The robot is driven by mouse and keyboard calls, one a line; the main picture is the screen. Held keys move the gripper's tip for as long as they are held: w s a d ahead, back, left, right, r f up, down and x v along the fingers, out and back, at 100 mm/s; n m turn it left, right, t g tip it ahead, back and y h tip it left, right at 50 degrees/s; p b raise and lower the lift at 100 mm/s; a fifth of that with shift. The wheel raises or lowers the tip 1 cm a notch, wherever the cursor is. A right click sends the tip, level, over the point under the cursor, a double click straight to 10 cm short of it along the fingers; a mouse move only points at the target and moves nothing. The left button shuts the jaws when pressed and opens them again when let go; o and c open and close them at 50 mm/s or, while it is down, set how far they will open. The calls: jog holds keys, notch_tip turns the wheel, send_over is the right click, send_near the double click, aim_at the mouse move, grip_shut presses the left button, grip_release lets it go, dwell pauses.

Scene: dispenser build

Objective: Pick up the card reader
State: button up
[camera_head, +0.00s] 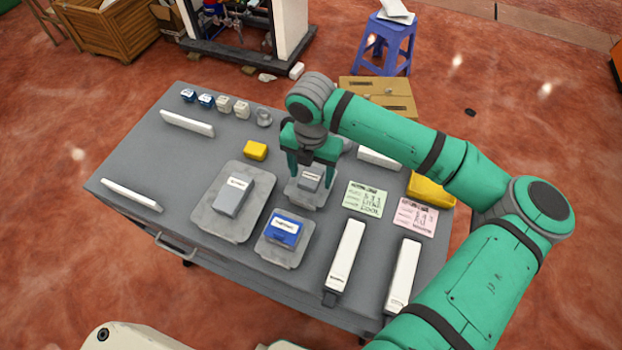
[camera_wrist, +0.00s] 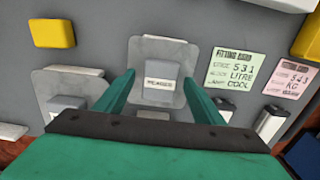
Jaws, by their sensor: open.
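A small grey box with a white label (camera_head: 311,180) sits on a small grey plate (camera_head: 303,200) near the middle of the table; it looks like the card reader, but its label is too blurred to read surely. It also shows in the wrist view (camera_wrist: 160,77). My gripper (camera_head: 309,176) is open above this box and empty. In the wrist view its two fingers (camera_wrist: 159,80) reach down on the left and right sides of the box, with gaps between. I cannot tell how far the fingertips are above the plate.
A larger grey labelled box (camera_head: 232,195) and a blue box (camera_head: 284,231) stand on neighbouring plates. A yellow block (camera_head: 255,150) is behind left. Green (camera_head: 366,198) and pink (camera_head: 415,216) cards lie right. Long white-topped blocks (camera_head: 344,255) are in front. The table's left part is mostly bare.

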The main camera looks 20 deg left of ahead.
jog(key=c, duration=1.2)
jog(key=shift+c, duration=0.2)
